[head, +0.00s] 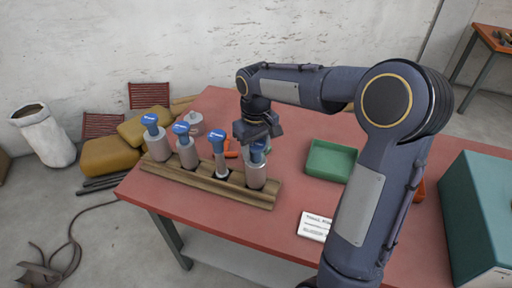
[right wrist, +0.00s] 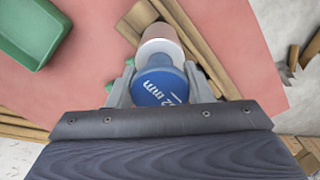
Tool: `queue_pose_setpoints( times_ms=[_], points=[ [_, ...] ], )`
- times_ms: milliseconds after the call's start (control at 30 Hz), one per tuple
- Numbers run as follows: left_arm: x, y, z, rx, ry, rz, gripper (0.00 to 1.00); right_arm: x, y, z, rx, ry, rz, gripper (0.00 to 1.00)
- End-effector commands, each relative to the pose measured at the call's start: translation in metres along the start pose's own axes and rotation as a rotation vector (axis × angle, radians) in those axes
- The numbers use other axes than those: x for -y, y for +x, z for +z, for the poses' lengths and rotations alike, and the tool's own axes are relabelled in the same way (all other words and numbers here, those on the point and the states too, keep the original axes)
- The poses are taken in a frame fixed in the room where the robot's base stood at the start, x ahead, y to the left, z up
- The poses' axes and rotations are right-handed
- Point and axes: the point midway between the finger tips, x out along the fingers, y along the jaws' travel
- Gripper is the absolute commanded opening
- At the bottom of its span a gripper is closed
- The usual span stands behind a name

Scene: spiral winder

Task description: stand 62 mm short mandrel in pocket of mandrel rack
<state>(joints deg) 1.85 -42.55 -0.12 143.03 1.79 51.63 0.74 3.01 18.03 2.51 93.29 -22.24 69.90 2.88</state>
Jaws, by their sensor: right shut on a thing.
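The wooden mandrel rack (head: 205,185) lies along the front left of the red table. Three grey mandrels with blue caps stand in it: one at the left end (head: 158,147), one beside it (head: 187,155), and a thinner one (head: 220,162). My right gripper (head: 258,137) is shut on the blue cap of a fourth, the short mandrel (head: 255,174), at the rack's right end. My left gripper is not in view.
A green tray (head: 331,160) lies right of the gripper. A white label card (head: 315,226) lies near the front edge. A grey flanged part (head: 195,124) and a small orange item (head: 231,149) are behind the rack. A teal box (head: 478,215) stands at far right.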

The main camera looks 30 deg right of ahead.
Motion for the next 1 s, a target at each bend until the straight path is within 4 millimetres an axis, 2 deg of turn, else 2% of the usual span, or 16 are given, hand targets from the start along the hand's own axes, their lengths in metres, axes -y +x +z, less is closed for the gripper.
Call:
queue_pose_setpoints(
  times_ms=[400, 433, 600, 867, 1000],
  points=[
    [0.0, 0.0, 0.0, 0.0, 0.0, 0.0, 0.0, 0.0, -0.001, 0.0, -0.001, 0.0, 0.0, 0.0],
    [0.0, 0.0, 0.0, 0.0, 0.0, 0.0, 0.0, 0.0, -0.001, 0.0, -0.001, 0.0, 0.0, 0.47],
    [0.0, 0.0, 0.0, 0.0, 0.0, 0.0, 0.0, 0.0, -0.001, 0.0, -0.001, 0.0, 0.0, 0.7],
    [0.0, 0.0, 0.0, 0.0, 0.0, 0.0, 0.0, 0.0, 0.0, 0.0, 0.001, 0.0, 0.0, 0.72],
    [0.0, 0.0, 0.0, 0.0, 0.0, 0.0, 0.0, 0.0, -0.01, 0.0, -0.002, 0.0, 0.001, 0.72]
  ],
)
